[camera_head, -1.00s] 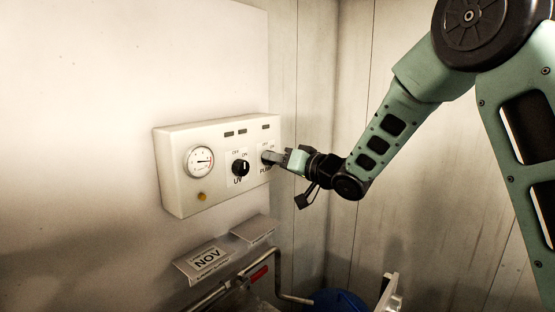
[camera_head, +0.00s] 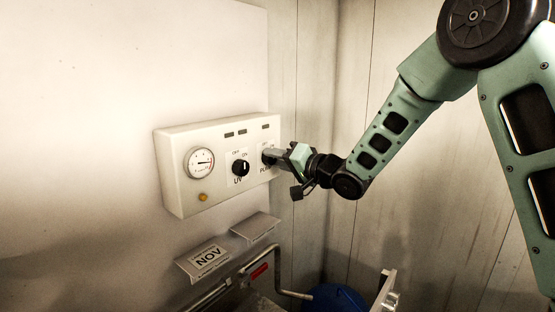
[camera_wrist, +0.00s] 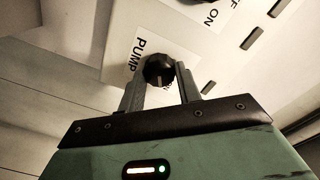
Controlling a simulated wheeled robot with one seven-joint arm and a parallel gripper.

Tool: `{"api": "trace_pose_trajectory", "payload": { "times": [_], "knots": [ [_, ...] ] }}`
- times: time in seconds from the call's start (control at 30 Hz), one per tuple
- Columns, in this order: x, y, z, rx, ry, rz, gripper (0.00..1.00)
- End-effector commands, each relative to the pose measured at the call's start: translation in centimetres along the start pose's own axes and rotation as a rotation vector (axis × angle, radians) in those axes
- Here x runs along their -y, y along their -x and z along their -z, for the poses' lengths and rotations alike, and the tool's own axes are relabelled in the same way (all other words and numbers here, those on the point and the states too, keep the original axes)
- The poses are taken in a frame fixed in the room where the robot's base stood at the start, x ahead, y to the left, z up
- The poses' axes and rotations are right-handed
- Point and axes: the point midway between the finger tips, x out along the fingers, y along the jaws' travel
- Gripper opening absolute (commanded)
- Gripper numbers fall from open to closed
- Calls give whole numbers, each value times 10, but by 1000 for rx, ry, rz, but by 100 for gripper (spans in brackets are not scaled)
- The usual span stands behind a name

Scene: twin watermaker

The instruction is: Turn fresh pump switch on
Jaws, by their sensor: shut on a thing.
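The white control box (camera_head: 180,191) is fixed to the wall in the head view. The black pump knob (camera_wrist: 158,70) is beside the label "PUMP" in the wrist view. My gripper (camera_head: 269,156) is at the box's right end. In the wrist view its two fingers stand on either side of the pump knob, shut on it. In the head view the fingers hide most of this knob and part of its label. I cannot tell its exact setting.
The black UV knob (camera_head: 240,168) is just left of my gripper, with a gauge (camera_head: 200,162) and an orange button (camera_head: 202,197) farther left. Signs (camera_head: 205,261), metal pipes (camera_head: 292,296) and a blue drum (camera_head: 337,298) are below. The corner wall is close on the right.

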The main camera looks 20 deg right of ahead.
Motion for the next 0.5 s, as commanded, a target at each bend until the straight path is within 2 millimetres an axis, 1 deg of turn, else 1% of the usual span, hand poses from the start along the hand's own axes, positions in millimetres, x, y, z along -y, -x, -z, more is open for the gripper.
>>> {"api": "trace_pose_trajectory", "payload": {
  "times": [0.17, 0.2, 0.27, 0.5],
  "knots": [
    [0, 0, 0, 0, -2, -1, 11],
    [0, 0, 0, 0, -2, -1, 39],
    [0, 0, 0, 0, -2, -1, 56],
    [0, 0, 0, 0, 0, -1, 56]
  ]
}}
